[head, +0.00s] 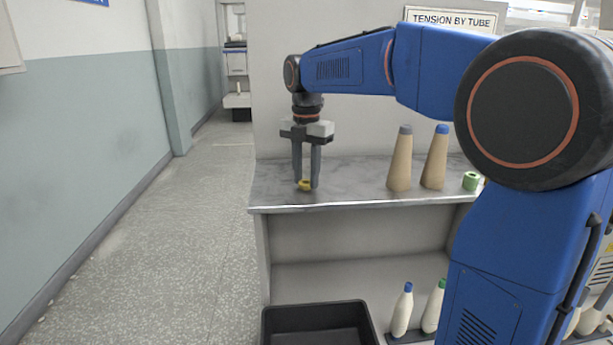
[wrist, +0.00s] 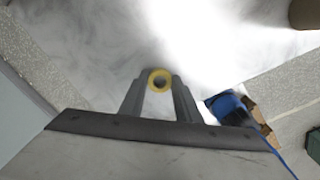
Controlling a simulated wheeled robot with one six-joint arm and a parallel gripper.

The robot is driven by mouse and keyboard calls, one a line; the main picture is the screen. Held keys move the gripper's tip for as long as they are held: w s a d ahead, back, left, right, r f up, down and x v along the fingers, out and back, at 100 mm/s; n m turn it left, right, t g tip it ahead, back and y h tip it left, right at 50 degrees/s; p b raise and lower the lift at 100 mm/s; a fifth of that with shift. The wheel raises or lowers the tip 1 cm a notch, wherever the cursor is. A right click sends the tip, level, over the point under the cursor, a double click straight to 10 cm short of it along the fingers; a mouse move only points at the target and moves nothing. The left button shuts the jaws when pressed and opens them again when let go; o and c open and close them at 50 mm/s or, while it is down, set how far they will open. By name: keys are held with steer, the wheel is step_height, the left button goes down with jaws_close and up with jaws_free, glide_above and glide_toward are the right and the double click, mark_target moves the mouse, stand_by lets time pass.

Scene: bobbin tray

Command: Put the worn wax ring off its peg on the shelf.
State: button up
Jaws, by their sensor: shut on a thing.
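A small yellow ring (head: 304,185), which I take for the worn wax ring, is between the fingertips of my gripper (head: 306,184). The gripper points straight down at the left end of the grey shelf top (head: 350,178). In the wrist view the yellow ring (wrist: 160,81) shows its round hole, with a finger of my gripper (wrist: 160,84) on each side. The ring is at or just above the shelf surface; I cannot tell whether it touches. No peg shows at the ring.
Two tan cones, one grey-tipped (head: 400,160) and one blue-tipped (head: 435,158), stand on the shelf to the right. A green ring (head: 471,181) lies beyond them. A black bin (head: 318,312) and white bobbins (head: 402,310) are below. The shelf between gripper and cones is clear.

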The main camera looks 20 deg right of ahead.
steer(key=shift+f, duration=0.15)
steer(key=o, duration=1)
steer(key=shift+f, duration=0.1)
step_height(320, 180, up, 12)
steer(key=shift+r, duration=0.15)
steer(key=shift+s, duration=0.1)
steer(key=s+d+f+m+t, duration=0.1)
steer(key=s+d+f+m, duration=0.1)
steer(key=s+f+m, duration=0.6)
steer(key=s+d+f+m+t, duration=0.2)
steer(key=s+d+f+m, duration=0.1)
steer(key=s+f+m, duration=0.6)
steer(key=s+d+f+m+t, duration=0.1)
steer(key=s+d+f+m, duration=0.1)
steer(key=s+f+m, duration=0.6)
steer(key=shift+s+d+f+m+t, duration=0.1)
steer(key=shift+s+f+m+t, duration=0.1)
steer(key=shift+s, duration=0.8)
steer(key=shift+s+d+f+m+t, duration=0.1)
steer(key=shift+s+m, duration=0.1)
steer(key=shift+s, duration=0.8)
steer(key=shift+s+d+f+m+t, duration=0.1)
steer(key=shift+s+m, duration=0.1)
steer(key=shift+s, duration=0.8)
